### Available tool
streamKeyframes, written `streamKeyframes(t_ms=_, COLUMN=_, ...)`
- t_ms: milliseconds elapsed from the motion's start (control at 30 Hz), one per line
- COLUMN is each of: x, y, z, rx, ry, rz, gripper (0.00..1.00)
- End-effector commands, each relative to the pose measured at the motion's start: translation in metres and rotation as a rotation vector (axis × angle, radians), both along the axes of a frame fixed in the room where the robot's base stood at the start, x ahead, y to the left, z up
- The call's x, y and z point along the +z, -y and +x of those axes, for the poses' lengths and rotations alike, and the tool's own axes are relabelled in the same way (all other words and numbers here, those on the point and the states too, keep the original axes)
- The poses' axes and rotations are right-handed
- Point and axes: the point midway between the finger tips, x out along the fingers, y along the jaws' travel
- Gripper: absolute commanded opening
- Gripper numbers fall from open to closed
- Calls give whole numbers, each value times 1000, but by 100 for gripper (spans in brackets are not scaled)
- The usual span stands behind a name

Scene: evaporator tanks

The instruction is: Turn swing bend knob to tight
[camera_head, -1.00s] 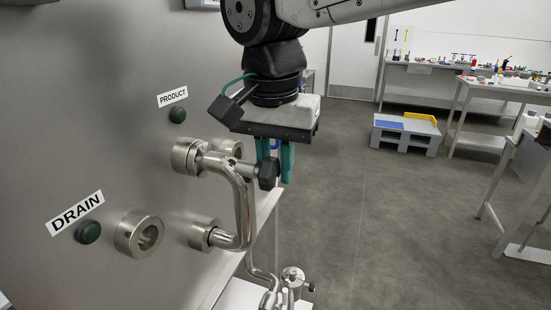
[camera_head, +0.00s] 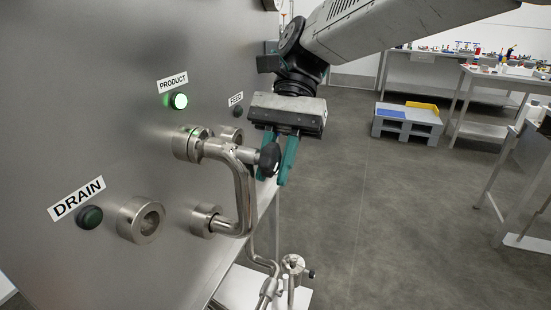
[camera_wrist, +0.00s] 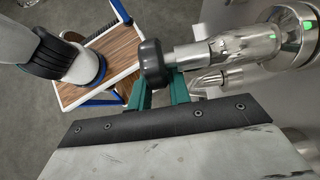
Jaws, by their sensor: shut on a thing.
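The swing bend (camera_head: 243,190) is a bent shiny steel pipe at the tank wall, its upper end at the port under the PRODUCT label. Its knob (camera_head: 269,159) is black and lobed and sticks out to the right of the upper joint. In the wrist view the knob (camera_wrist: 152,64) sits at the end of a steel stem. My gripper (camera_head: 273,178) comes from above with its teal fingers around the knob and is shut on it. The knob hides part of the fingers in both views.
The PRODUCT lamp (camera_head: 179,101) glows green; the DRAIN lamp (camera_head: 89,217) is dark. An open port (camera_head: 140,219) juts from the tank wall at lower left. Pipework (camera_head: 293,267) stands below the bend. Floor to the right is clear up to a grey pallet (camera_head: 404,122).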

Motion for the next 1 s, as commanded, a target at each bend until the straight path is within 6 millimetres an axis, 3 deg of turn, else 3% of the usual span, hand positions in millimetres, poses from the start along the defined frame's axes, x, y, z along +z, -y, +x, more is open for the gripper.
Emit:
streamKeyframes(t_ms=333, x=-2, y=-1, z=-2, rx=0, ry=-129, rz=44, gripper=0)
streamKeyframes(t_ms=867, x=-3, y=-1, z=-3, rx=0, ry=-150, rz=51, gripper=0)
streamKeyframes(t_ms=900, x=-3, y=-1, z=-3, rx=0, ry=-150, rz=51, gripper=27)
streamKeyframes(t_ms=967, x=-3, y=-1, z=-3, rx=0, ry=-150, rz=51, gripper=41)
streamKeyframes(t_ms=1000, x=-3, y=-1, z=-3, rx=0, ry=-149, rz=51, gripper=41)
